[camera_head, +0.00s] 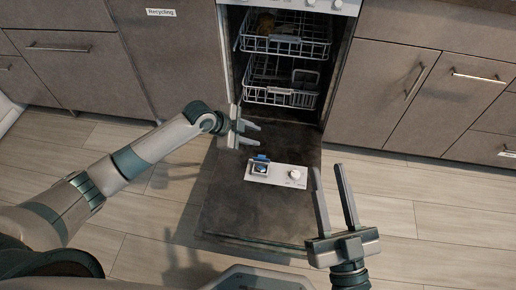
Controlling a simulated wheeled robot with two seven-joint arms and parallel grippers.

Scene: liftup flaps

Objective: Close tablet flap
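The dishwasher door (265,205) lies folded down with its inner side up. A light grey dispenser panel (277,175) is set in it, with a round white knob (295,174) at its right. At the panel's left is a small compartment, with the blue-edged tablet flap (261,158) apparently raised at its far side. My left gripper (254,133) is open and empty, above the door and a little beyond and left of the flap. My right gripper (328,167) is open and empty, its fingers pointing away, right of the panel. Neither gripper appears to touch the flap.
The open dishwasher (285,70) holds two wire racks (282,95), with some items in the upper one. Grey cabinets with drawers (400,85) stand on both sides. Wooden floor (440,215) is clear to the right of the door.

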